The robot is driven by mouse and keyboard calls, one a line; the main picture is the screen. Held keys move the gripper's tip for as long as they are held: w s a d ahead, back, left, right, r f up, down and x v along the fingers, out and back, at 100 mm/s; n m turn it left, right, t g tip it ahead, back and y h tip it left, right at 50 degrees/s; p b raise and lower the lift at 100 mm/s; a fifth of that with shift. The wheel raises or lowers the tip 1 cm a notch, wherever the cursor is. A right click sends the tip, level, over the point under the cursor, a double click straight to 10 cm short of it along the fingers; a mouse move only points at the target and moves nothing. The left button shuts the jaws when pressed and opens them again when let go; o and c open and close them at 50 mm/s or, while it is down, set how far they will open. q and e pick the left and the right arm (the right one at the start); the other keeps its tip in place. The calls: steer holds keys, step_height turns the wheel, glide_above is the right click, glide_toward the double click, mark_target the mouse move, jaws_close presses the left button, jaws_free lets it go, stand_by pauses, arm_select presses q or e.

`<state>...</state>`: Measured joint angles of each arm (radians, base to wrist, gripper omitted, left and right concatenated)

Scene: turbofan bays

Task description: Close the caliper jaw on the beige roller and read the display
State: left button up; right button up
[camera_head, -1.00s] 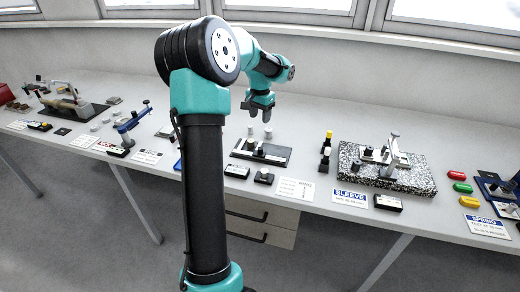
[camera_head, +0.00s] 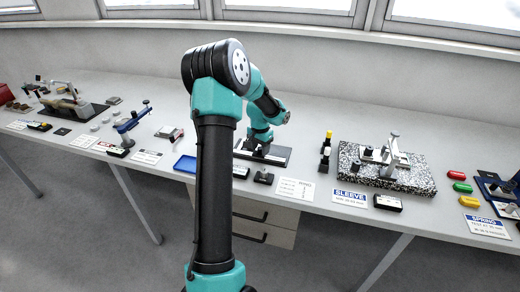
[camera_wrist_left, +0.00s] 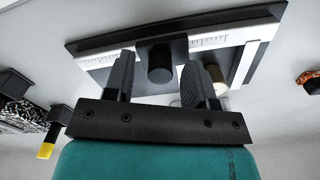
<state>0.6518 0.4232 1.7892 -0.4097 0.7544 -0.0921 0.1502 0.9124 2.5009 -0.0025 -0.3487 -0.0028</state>
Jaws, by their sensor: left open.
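The caliper (camera_wrist_left: 225,40), with a white scaled bar and a black knob (camera_wrist_left: 160,66), lies on a dark base plate (camera_head: 280,155). My left gripper (camera_head: 258,150) is low over this plate in the head view and covers much of the caliper. In the left wrist view my left gripper (camera_wrist_left: 158,68) is open, its fingers on either side of the knob; contact cannot be told. A pale beige round piece (camera_wrist_left: 222,90), which looks like the roller, shows partly behind the right finger. A small dark display box (camera_head: 240,172) stands before the plate, its reading illegible. My right gripper is out of view.
A black box with a knob (camera_head: 263,177) and a white card (camera_head: 294,189) lie in front of the plate. A blue tray (camera_head: 185,163) is left. Black blocks with a yellow top (camera_head: 328,140) and a granite slab (camera_head: 415,178) stand right.

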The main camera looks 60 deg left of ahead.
arm_select(q)
steer(key=shift+f, duration=0.3)
steer(key=shift+c, duration=0.4)
